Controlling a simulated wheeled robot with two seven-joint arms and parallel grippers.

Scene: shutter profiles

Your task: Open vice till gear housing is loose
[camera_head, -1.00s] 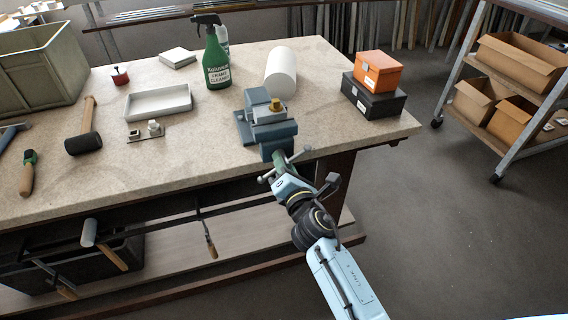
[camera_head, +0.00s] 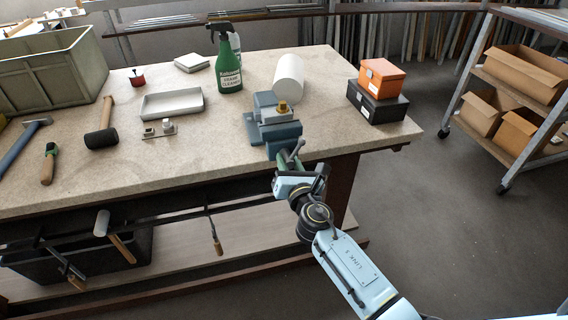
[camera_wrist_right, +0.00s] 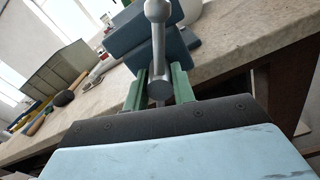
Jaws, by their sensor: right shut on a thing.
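The blue-grey vice (camera_head: 272,128) stands at the front edge of the workbench. A light block with a brass-coloured top, likely the gear housing (camera_head: 281,108), sits between its jaws; I cannot tell whether it is loose. My right gripper (camera_head: 289,163) is at the front of the vice, shut on the vice handle (camera_head: 297,150). In the right wrist view the grey metal handle (camera_wrist_right: 157,50) with a ball end stands between the green fingers (camera_wrist_right: 159,88), with the vice body (camera_wrist_right: 140,32) behind. My left gripper is not in view.
On the workbench (camera_head: 215,150) are a green spray bottle (camera_head: 229,68), a white cylinder (camera_head: 288,78), an orange box (camera_head: 382,77) on a black box (camera_head: 377,102), a white tray (camera_head: 172,103) and a mallet (camera_head: 102,135). A shelf trolley (camera_head: 470,125) stands at right, beyond open floor.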

